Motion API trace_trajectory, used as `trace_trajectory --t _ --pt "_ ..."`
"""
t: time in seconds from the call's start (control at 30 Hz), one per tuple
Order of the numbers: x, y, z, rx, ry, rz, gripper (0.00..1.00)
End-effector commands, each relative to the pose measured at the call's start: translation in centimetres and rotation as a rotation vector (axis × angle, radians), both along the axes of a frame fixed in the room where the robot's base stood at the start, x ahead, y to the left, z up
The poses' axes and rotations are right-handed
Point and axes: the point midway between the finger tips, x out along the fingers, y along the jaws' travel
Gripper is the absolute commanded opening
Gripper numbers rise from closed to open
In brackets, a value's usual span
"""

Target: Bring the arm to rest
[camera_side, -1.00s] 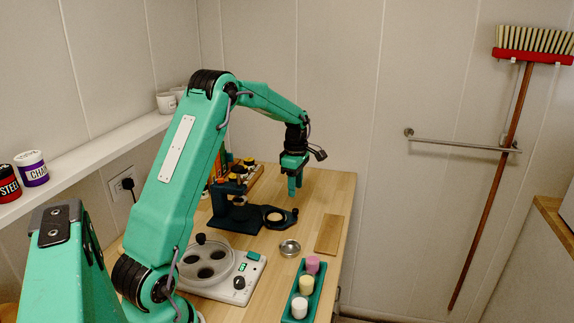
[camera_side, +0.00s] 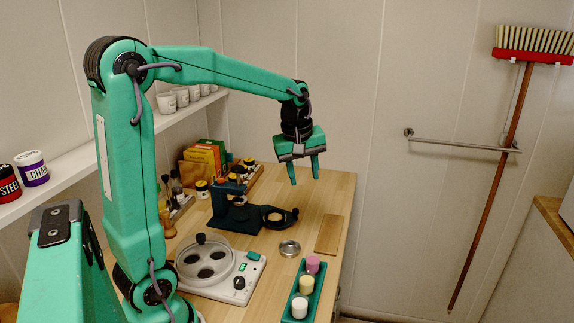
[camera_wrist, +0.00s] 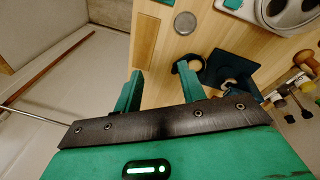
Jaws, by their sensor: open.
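My gripper (camera_side: 305,172) is open and empty in the side view, with its two fingers pointing down. It hangs in the air above the far part of the wooden table (camera_side: 338,190), higher than the dark blue press-like stand (camera_side: 233,212). In the wrist view my gripper (camera_wrist: 160,90) shows two green fingers spread apart, with nothing between them. The stand (camera_wrist: 235,70) with its ring lies beyond the fingers there.
A white device with a round lidded pan (camera_side: 205,262) stands nearer, beside a small metal dish (camera_side: 289,248). A green tray (camera_side: 312,306) holds pink, cream and white cylinders. A wooden board (camera_side: 329,235) lies at the right edge. Jars and boxes (camera_side: 205,158) stand at the back left.

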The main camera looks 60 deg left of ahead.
Motion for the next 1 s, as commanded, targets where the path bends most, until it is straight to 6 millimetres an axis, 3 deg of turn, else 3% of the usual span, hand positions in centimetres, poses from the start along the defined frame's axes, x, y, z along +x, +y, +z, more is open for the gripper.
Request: trace_trajectory --t 0.4,0.7,1.0 --pt "-6.5 -6.4 2.8 0.128 -0.088 -0.501 0.40" --pt "-11.4 -9.7 2.8 0.240 -0.149 -0.850 0.40" --pt "-15.3 -11.7 1.7 0.350 -0.199 -1.138 0.40"
